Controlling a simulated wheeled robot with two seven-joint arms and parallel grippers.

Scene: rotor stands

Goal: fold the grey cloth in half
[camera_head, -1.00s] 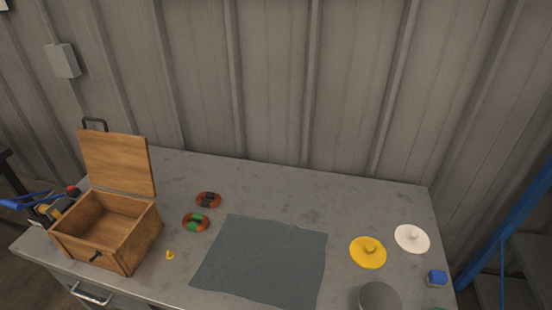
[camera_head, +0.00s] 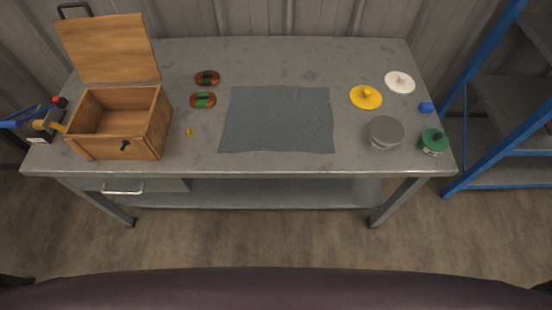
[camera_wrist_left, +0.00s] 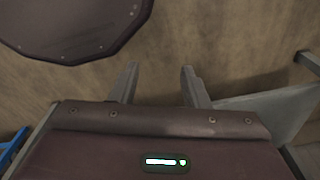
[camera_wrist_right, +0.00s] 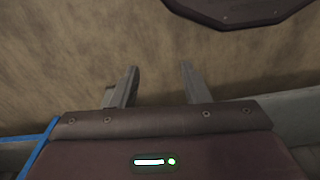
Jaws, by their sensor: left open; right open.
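The grey cloth (camera_head: 277,120) lies flat and spread out in the middle of the grey workbench, roughly rectangular with slightly wavy edges. Neither gripper shows in the head view. In the left wrist view my left gripper (camera_wrist_left: 160,82) is open and empty, with bare floor beyond its fingers. In the right wrist view my right gripper (camera_wrist_right: 158,82) is open and empty, also over the floor. Both are away from the cloth, which neither wrist view shows.
An open wooden box (camera_head: 120,145) stands at the workbench's (camera_head: 300,60) left. Two rope-like bundles (camera_head: 203,100) lie left of the cloth. A yellow lid (camera_head: 366,97), white lid (camera_head: 400,82), grey round container (camera_head: 386,132), green container (camera_head: 434,142) and blue block (camera_head: 426,107) are at right.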

